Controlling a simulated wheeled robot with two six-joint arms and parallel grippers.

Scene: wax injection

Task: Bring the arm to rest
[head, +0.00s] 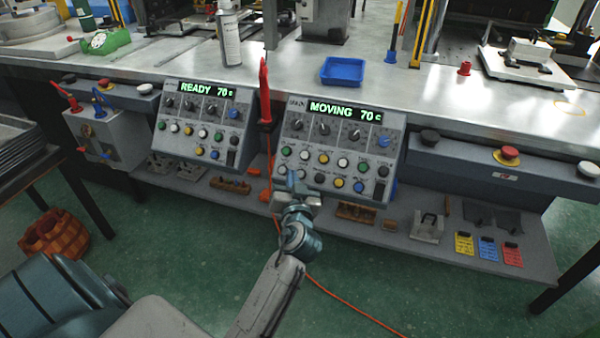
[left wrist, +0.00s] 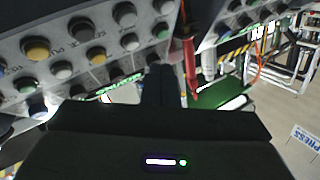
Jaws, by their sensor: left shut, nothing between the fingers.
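My left arm comes up from the bottom of the head view, and its gripper (head: 291,182) is in front of the lower left buttons of the right control panel (head: 300,108). That panel's display reads MOVING 70 c. The gripper is shut and empty; its dark fingers (left wrist: 161,84) also show in the left wrist view, close to the panel's buttons (left wrist: 95,50). I cannot tell whether they touch a button. My right gripper is not in view.
A left control panel (head: 200,122) reads READY 70 c. A red tool (head: 264,95) hangs between the panels, with an orange cable (head: 335,292) running to the floor. A lower shelf (head: 375,239) holds small tools and coloured tags. Green floor in front is mostly clear.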

